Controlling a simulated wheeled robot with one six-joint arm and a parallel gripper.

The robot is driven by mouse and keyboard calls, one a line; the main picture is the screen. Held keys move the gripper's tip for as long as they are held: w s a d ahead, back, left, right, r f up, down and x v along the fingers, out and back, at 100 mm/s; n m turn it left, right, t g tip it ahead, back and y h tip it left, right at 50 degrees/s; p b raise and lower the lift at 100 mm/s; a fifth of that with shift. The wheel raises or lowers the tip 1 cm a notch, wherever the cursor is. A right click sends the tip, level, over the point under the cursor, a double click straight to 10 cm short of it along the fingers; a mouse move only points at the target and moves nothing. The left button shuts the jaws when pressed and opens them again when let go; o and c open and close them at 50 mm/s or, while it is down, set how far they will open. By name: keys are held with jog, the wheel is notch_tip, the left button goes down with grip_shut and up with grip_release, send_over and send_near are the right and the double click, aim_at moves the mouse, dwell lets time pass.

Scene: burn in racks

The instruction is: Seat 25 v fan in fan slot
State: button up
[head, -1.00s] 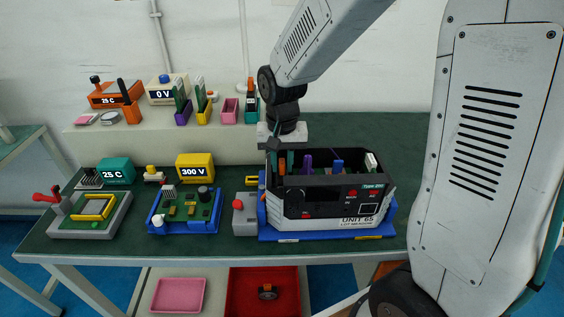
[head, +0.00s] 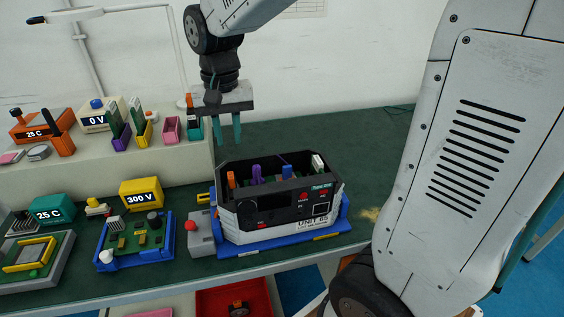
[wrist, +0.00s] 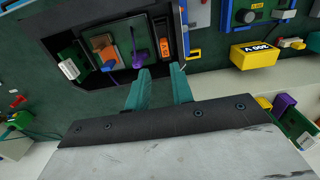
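The orange piece marked 25 V (wrist: 165,48), which I take to be the 25 V fan, stands in the end of the open black-and-white unit. In the head view this orange piece (head: 231,180) is at the unit's left inner end; its lower part is hidden by the wall. The unit (head: 284,213) sits on a blue base. My gripper (head: 225,131) is above the unit's left end, fingers pointing down, apart and empty. The wrist view shows clear space between the two teal fingertips (wrist: 158,75). I cannot tell how deep the orange piece sits.
Inside the unit are a purple part (head: 256,174) and a white connector (head: 318,163). A grey box with a red button (head: 200,233) stands at its left. The bench behind the unit is clear.

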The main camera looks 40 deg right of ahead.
jog(key=s+d+r+n, duration=0.1)
jog(key=s+n, duration=0.1)
jog(key=s, duration=0.9)
jog(key=s+d+n+t, duration=0.1)
jog(key=s+n, duration=0.1)
jog(key=s, duration=0.8)
jog(key=shift+s+d+r, duration=0.35)
jog(key=shift+s+r, duration=0.05)
